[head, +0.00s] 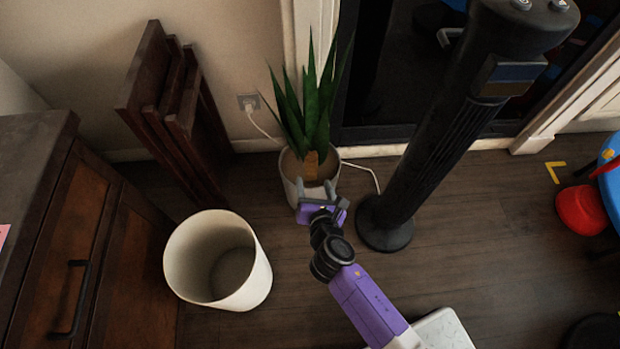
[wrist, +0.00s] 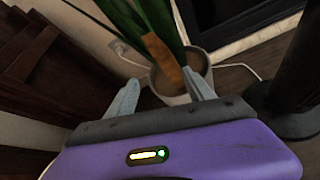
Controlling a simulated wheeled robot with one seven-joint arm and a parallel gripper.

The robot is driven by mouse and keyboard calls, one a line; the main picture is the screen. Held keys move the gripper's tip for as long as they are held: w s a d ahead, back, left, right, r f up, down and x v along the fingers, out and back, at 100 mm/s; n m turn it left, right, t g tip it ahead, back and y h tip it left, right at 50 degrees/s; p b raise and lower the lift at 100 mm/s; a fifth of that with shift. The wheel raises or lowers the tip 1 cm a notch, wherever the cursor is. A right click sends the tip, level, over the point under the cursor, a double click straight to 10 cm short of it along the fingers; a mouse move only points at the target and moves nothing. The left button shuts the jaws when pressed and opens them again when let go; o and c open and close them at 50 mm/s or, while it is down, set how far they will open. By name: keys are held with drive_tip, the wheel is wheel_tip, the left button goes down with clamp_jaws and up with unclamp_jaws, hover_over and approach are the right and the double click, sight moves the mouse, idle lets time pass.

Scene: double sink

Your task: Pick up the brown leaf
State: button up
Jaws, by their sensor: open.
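The brown leaf (head: 311,166) stands upright among the green leaves of the potted plant (head: 306,105), low and at the front. It shows larger and orange-brown in the wrist view (wrist: 163,57). The white pot (head: 292,190) stands on the floor against the wall. My gripper (head: 318,190) is at the pot's front, with its fingers apart and pointing toward the plant. In the wrist view, my gripper (wrist: 160,92) is open and empty. The leaf lies beyond the fingertips, roughly midway between them, and I see no contact. The leaf's lower end meets the soil in the pot.
A black tower fan (head: 440,125) stands close on the right. An empty white bin (head: 252,285) is at the front left. Dark wooden boards (head: 165,105) lean on the wall at left, beside a wooden cabinet (head: 85,235). A white cable (head: 362,168) runs behind the pot.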

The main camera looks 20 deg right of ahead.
sight(312, 160)
drive_tip(key=w+d+n, duration=0.1)
drive_tip(key=w, duration=0.1)
drive_tip(key=w+d+f+n+b, duration=0.1)
drive_tip(key=w, duration=0.1)
drive_tip(key=w+d+f+h+b, duration=0.1)
drive_tip(key=w, duration=0.2)
drive_tip(key=shift+n, duration=0.4)
drive_tip(key=b+x, duration=0.1)
drive_tip(key=x, duration=0.1)
drive_tip(key=b+x, duration=0.2)
drive_tip(key=shift+a+f, duration=0.2)
drive_tip(key=shift+f, duration=0.05)
drive_tip(key=shift+w+d+f, duration=0.1)
drive_tip(key=shift+w+d, duration=0.05)
drive_tip(key=shift+w, duration=0.3)
clamp_jaws()
